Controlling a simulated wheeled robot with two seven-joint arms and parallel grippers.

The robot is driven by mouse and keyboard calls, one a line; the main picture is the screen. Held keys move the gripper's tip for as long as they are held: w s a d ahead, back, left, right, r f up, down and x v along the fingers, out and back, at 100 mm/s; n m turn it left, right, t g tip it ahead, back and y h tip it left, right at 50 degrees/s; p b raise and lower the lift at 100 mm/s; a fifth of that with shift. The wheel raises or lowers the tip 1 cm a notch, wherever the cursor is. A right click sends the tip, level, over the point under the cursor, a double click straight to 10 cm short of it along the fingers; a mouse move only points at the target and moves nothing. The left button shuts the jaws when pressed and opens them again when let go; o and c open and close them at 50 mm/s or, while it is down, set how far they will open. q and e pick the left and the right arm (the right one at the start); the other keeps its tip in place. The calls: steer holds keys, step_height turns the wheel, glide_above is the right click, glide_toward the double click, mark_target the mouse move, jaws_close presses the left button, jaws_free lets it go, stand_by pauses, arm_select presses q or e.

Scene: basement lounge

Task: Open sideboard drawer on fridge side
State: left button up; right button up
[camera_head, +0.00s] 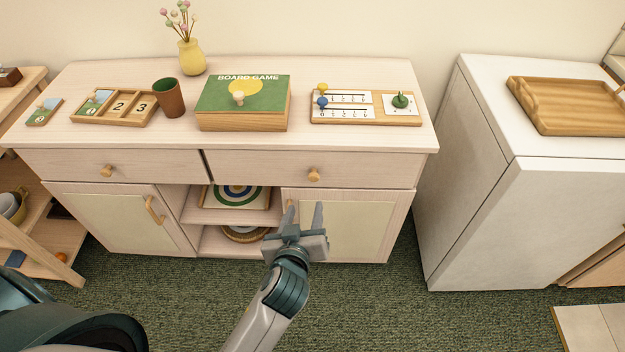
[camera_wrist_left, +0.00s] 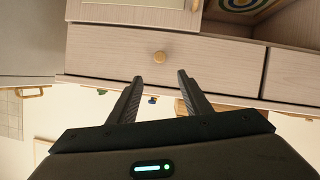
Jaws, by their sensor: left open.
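The pale wooden sideboard (camera_head: 330,147) has two drawers side by side under its top. The right drawer (camera_head: 370,172), on the side of the white fridge (camera_head: 500,215), looks shut and has a small round wooden knob (camera_head: 314,175). My left gripper (camera_head: 305,212) is open and empty, in front of the sideboard and below the knob in the head view. In the left wrist view, which looks upside down, the knob (camera_wrist_left: 160,56) shows just beyond and between the open fingertips (camera_wrist_left: 160,77), apart from them. My right gripper is not in view.
The left drawer (camera_head: 130,163) looks shut. Below are two cabinet doors and open shelves with a target board (camera_head: 238,196). A board game box (camera_head: 240,105), brown cup (camera_head: 169,98) and yellow vase (camera_head: 191,57) stand on top. Green carpet (camera_head: 360,305) in front is clear.

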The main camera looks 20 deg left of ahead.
mark_target(313, 178)
arm_select(q)
steer(key=p+x, duration=0.1)
steer(key=x, duration=1.3)
steer(key=shift+w+f, duration=0.1)
steer(key=shift+w, duration=0.3)
steer(key=shift+w+a+f, duration=0.1)
steer(key=shift+w+f, duration=0.1)
steer(key=shift+w, duration=0.3)
steer(key=c, duration=1)
jaws_close()
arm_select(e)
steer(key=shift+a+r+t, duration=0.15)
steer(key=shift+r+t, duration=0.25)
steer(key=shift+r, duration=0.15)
